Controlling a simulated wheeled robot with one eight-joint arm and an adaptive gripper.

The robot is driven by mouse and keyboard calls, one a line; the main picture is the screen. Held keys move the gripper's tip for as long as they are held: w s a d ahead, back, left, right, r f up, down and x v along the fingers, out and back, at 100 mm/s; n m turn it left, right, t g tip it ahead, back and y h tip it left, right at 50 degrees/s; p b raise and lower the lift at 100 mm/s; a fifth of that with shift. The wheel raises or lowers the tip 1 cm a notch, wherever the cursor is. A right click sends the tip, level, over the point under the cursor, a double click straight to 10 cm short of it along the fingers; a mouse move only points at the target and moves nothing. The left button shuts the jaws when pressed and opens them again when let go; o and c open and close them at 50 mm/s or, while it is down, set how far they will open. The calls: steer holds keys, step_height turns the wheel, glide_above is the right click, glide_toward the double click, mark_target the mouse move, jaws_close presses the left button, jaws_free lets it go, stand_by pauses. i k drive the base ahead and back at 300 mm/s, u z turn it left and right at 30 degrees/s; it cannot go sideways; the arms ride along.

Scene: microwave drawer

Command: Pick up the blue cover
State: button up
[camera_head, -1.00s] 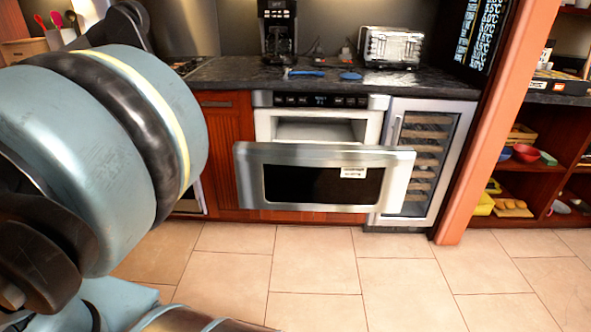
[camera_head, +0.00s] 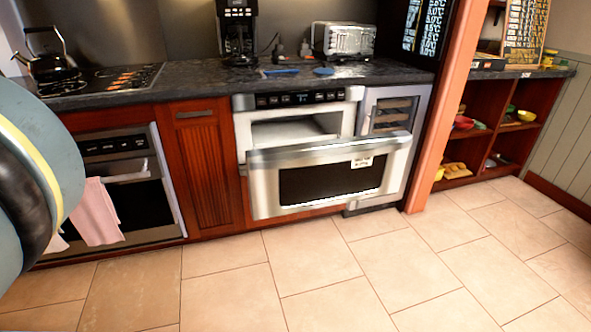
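A small flat round blue object (camera_head: 324,71), which looks like the blue cover, lies on the dark countertop (camera_head: 200,84) in front of the toaster. A longer blue item (camera_head: 281,71) lies to its left, in front of the coffee maker; its exact shape is too small to tell. Nothing touches the blue cover that I can see. My gripper is out of view; only a grey-blue link of my arm shows at the left edge.
The microwave drawer (camera_head: 330,183) stands pulled out below the counter, under the blue things. A coffee maker (camera_head: 237,33) and a toaster (camera_head: 343,40) stand behind them. A stove with a kettle (camera_head: 50,57) is at left. The tiled floor (camera_head: 320,270) in front is clear.

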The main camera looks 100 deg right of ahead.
mark_target(324, 70)
steer(key=i, duration=1.6)
steer(key=z, duration=4.6)
steer(key=i, duration=1)
